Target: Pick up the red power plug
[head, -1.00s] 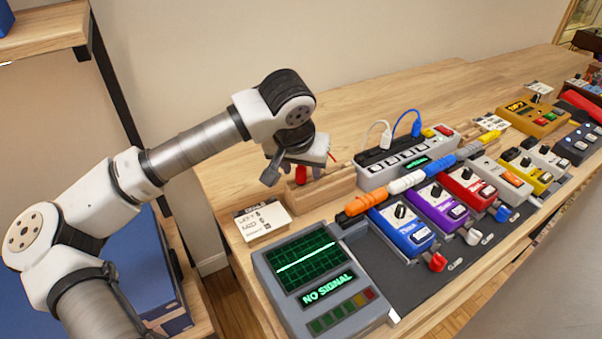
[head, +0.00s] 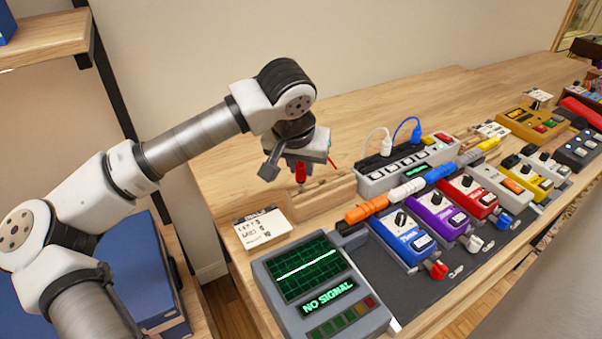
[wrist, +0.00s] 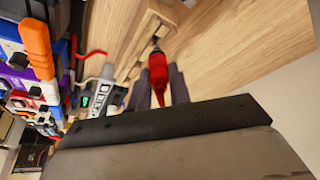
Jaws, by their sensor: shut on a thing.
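The red power plug (head: 300,172) hangs below my gripper (head: 299,164) at the left end of a wooden holder (head: 335,193). In the wrist view the red plug (wrist: 158,76) sits between the two grey fingers of my gripper (wrist: 159,86), which are shut on it. Its dark tip points away from the wrist, towards the wooden holder (wrist: 133,50). I cannot tell whether the tip still touches the wood. In the head view my wrist hides the plug's upper part.
A grey power strip (head: 405,160) with a white and a blue plug stands right of the holder. A paper card (head: 262,229) and a "NO SIGNAL" monitor (head: 325,285) are in front. Several coloured pedals line the board to the right. The tabletop behind is clear.

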